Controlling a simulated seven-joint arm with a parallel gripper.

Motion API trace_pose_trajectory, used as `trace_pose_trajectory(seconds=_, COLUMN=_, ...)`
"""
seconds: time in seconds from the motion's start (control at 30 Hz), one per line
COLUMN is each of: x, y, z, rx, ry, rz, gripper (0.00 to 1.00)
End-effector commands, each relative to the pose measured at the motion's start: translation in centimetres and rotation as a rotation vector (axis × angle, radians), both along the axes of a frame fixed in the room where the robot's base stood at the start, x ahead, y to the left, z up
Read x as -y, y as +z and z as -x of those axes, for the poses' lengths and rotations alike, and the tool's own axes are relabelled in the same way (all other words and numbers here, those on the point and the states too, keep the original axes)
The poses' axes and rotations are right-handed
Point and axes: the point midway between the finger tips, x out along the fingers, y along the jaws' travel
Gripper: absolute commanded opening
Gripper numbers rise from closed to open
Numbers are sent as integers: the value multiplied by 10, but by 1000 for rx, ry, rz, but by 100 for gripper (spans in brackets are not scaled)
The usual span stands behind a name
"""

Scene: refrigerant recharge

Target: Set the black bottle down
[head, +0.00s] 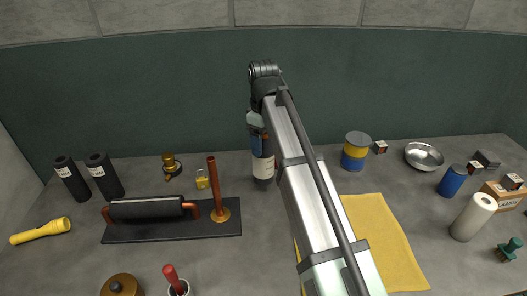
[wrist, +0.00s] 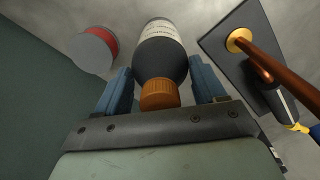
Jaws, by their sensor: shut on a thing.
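The black bottle (head: 263,169) has a pale label and is upright in the head view, near the back of the counter. In the wrist view the bottle (wrist: 160,60) shows its dark shoulder, pale label and orange-brown cap between two blue fingers. My gripper (head: 261,140) is shut on it, the fingers on either side of the bottle (wrist: 160,78). I cannot tell whether its base touches the counter.
A copper pipe stand (head: 218,208) on a dark plate is left of the bottle. A blue-and-yellow can (head: 356,150) stands right. A yellow cloth (head: 390,240) lies front right. A red-sided round can (wrist: 92,50) shows in the wrist view.

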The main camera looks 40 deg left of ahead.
Motion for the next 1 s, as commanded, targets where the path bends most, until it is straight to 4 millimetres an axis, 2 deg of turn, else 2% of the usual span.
trace_pose_trajectory(seconds=0.33, x=0, y=-34, z=0, rx=0, ry=0, rz=0, gripper=0)
trace_pose_trajectory(seconds=0.77, x=0, y=-39, z=0, rx=1, ry=0, rz=-1, gripper=0)
trace_pose_trajectory(seconds=0.8, x=0, y=-39, z=0, rx=0, ry=0, rz=0, gripper=73)
trace_pose_trajectory(seconds=1.0, x=0, y=-39, z=0, rx=0, ry=0, rz=0, gripper=92)
